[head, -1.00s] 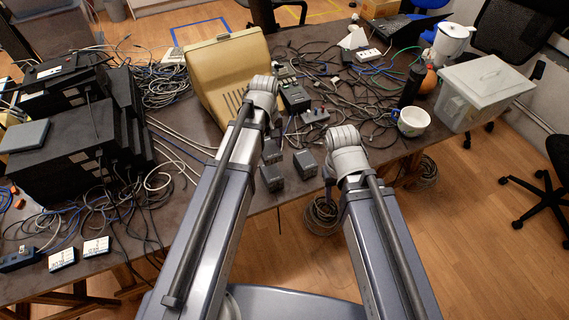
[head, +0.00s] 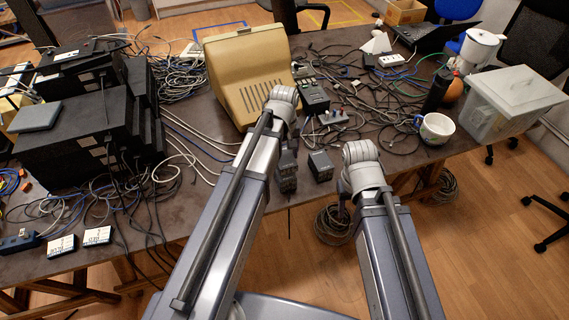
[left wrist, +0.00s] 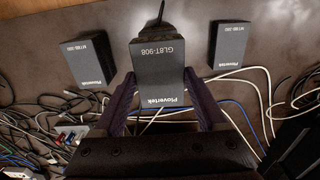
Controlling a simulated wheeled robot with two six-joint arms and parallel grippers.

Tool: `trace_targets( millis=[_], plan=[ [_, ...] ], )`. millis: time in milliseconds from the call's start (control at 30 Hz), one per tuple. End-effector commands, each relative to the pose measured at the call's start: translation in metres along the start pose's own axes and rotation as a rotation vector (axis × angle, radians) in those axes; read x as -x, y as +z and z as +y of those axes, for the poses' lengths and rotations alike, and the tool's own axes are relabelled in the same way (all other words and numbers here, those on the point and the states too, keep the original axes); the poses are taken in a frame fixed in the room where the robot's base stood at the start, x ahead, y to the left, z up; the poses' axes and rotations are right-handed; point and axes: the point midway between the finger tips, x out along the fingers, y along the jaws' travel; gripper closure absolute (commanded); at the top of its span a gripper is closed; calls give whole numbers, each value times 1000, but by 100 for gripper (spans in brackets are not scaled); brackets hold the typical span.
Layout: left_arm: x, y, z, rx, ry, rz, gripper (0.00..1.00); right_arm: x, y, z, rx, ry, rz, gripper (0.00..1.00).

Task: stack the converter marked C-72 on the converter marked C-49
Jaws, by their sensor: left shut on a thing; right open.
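My left gripper (left wrist: 160,108) is shut on a dark grey converter (left wrist: 161,72), labelled GL8T-908 in the left wrist view, with a finger on each side. Two similar dark converters stand apart from it, one to the left (left wrist: 88,48) and one to the right (left wrist: 230,45). No C-72 or C-49 mark can be read. In the head view, dark converters show near the table's front edge, one (head: 320,165) right of my left arm and others (head: 287,178) partly behind that arm. My right gripper (head: 343,192) is open, mostly hidden behind its arm, at the front edge.
A beige computer case (head: 225,70) stands behind the left arm. Black boxes (head: 70,150) are stacked at left. Loose cables (head: 375,110) cover much of the table. A cup (head: 436,128) and a lidded plastic bin (head: 510,100) stand at right.

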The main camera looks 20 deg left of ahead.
Motion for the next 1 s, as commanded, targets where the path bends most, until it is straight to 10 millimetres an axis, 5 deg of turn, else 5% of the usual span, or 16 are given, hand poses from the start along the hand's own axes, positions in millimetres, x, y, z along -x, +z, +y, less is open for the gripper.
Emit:
trace_targets(
  millis=[300,733,767,1000],
  plan=[
    [-37,0,0,0,0,0,99,-37,-2,-4,0,0,0,50],
    [-40,0,0,0,0,0,99,-40,-2,-4,0,0,0,50],
    [-38,0,0,0,0,0,22,-38,-2,-4,0,0,0,50],
    [-38,0,0,0,0,0,0,-38,-2,-4,0,0,0,50]
  ],
)
